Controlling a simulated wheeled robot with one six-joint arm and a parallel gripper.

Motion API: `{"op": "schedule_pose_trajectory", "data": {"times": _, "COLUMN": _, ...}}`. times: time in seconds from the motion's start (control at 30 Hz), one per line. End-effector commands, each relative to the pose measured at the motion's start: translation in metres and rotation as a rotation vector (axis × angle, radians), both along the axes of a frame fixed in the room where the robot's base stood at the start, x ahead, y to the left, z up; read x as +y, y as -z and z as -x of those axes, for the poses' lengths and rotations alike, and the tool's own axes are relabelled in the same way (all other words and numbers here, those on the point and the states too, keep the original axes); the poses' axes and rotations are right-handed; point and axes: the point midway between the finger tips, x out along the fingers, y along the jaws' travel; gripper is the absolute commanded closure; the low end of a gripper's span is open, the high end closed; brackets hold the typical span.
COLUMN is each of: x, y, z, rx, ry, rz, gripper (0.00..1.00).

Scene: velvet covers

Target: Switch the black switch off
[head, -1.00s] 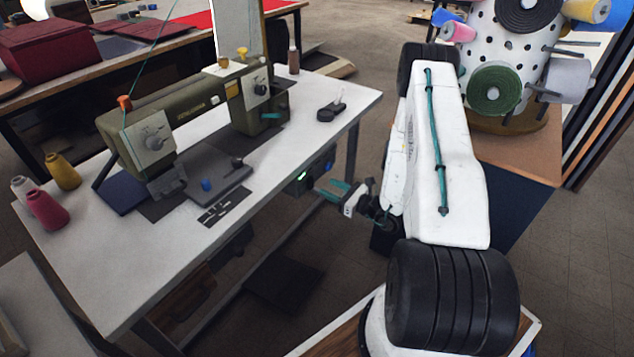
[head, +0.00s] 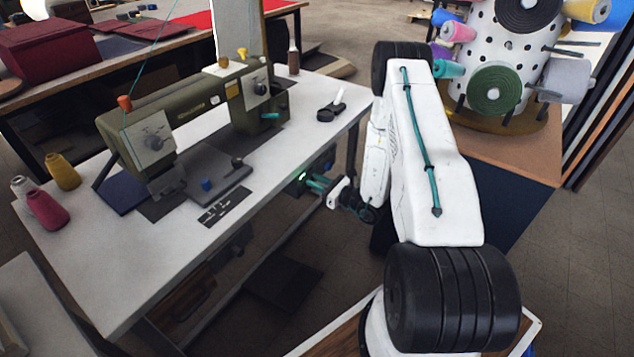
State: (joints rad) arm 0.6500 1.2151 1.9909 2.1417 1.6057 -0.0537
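A dark switch box (head: 296,187) hangs under the right edge of the white sewing table, with a small green light (head: 302,177) lit on its face. The black switch itself is too small and too covered to make out. My gripper (head: 311,183), with teal fingers, reaches left from my white arm to the front of the box and overlaps it in the picture. I cannot tell whether the fingertips touch it, or whether they are open or shut.
An olive sewing machine (head: 190,115) stands on the white table (head: 140,277). Thread cones (head: 46,210) stand at its left end. A brown table (head: 505,158) with a spotted spool stand (head: 495,52) lies right of my arm. A dark pedal (head: 283,285) is on the floor below.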

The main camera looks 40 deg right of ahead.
Motion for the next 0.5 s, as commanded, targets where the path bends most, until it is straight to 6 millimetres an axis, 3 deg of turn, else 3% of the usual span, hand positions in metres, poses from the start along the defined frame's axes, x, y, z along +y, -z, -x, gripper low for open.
{"op": "schedule_pose_trajectory", "data": {"times": 0.5, "x": -0.0023, "y": 0.0076, "z": 0.0035, "rx": -0.211, "ry": 0.002, "rz": -0.075, "gripper": 0.99}}
